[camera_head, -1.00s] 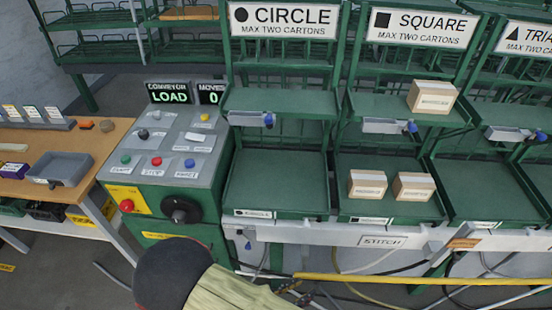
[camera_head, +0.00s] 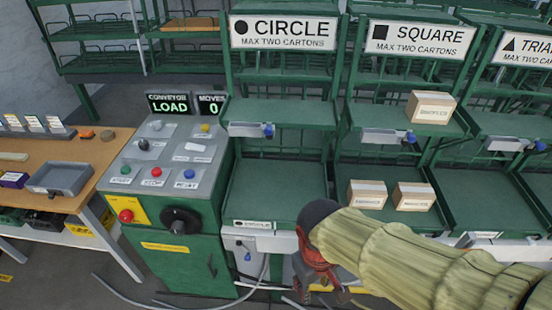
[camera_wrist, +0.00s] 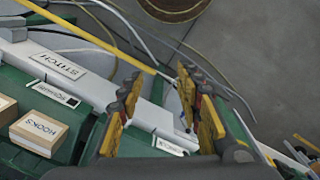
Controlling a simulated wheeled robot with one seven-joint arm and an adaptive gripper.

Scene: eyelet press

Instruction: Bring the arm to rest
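My gripper (camera_wrist: 160,82) is open and empty in the wrist view, its two yellow-padded fingers apart with nothing between them. It hangs over the front edge of the racks, above the pale rail with the STITCH label (camera_wrist: 60,66). In the head view my arm, in a tan sleeve, reaches in from the lower right. My gripper (camera_head: 325,288) is partly visible there, pointing down in front of the circle and square bays, with its fingertips hard to make out. My arm hides part of the rail and the square bay's front.
A carton stands on the square rack's upper shelf (camera_head: 431,107); two sit below, one of them this carton (camera_head: 367,195). The circle bay's lower shelf (camera_head: 275,190) is empty. A control console (camera_head: 175,155) and wooden table (camera_head: 100,150) stand left. A yellow bar (camera_wrist: 95,38) and cables lie near the gripper.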

